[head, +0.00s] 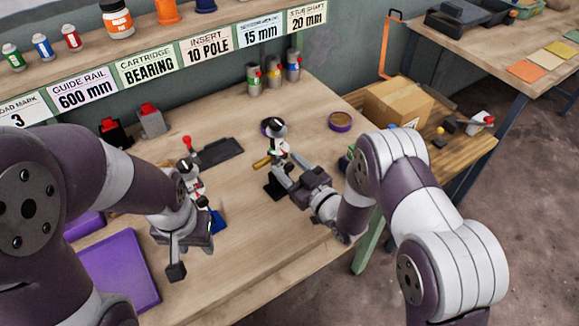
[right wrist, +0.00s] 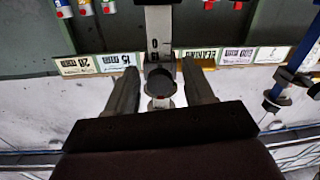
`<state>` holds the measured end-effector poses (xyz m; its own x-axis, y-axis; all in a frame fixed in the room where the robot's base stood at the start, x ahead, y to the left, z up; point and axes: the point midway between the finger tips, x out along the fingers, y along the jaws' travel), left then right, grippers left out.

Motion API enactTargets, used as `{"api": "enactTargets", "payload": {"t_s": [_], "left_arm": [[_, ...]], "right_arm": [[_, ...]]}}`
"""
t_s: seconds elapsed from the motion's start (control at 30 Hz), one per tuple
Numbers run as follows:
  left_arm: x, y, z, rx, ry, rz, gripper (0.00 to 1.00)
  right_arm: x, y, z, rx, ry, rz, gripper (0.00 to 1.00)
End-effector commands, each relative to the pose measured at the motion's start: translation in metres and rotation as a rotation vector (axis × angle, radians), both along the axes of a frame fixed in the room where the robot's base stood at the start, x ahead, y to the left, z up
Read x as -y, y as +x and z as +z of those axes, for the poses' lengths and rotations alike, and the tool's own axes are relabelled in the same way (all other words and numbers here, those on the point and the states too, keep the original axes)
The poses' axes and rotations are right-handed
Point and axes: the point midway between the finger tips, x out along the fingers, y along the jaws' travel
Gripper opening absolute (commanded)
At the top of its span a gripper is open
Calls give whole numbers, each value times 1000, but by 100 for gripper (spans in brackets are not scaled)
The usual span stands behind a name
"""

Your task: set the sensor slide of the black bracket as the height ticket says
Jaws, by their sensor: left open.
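The black bracket (head: 275,189) stands on the wooden bench, with a dark base and an upright carrying a pale slide and a dark round top. In the right wrist view its grey post (right wrist: 158,25) rises between my fingers, above a dark round part; its scale is too small to read. My right gripper (head: 279,163) is open, its fingers at either side of the upright with gaps visible; it also shows in the right wrist view (right wrist: 160,92). My left gripper (head: 178,258) is open and empty above the bench front. A shelf ticket reads 15 mm (head: 261,33); its small upper line is hard to read.
A blue-based bracket (head: 217,222) stands behind my left gripper. A purple tray (head: 120,268) lies front left. A dark flat tool (head: 218,152), several cylinders (head: 273,78) and a purple ring-shaped dish (head: 340,122) sit further back. A cardboard box (head: 398,101) is at right.

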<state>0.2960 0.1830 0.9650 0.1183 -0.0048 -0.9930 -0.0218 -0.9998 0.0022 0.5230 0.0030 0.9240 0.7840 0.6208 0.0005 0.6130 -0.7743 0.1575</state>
Motion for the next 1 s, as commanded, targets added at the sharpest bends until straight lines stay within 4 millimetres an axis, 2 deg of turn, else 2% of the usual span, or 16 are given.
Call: {"api": "enactTargets", "payload": {"t_s": [0.27, 0.6, 0.7, 0.83, 1.0], "left_arm": [[0, 0, -2, 0, 0, 0, 43], [0, 0, -12, 0, 0, 0, 43], [0, 0, -14, 0, 0, 0, 43], [0, 0, -15, 0, 0, 0, 43], [0, 0, -15, 0, 0, 0, 43]], "right_arm": [[5, -6, -1, 0, 0, 0, 53], [60, -73, -2, -2, -1, -5, 53], [71, -88, -2, -2, 0, -3, 53], [78, -98, -1, 0, 1, -2, 53], [79, -100, 0, 0, 0, 0, 53]]}}
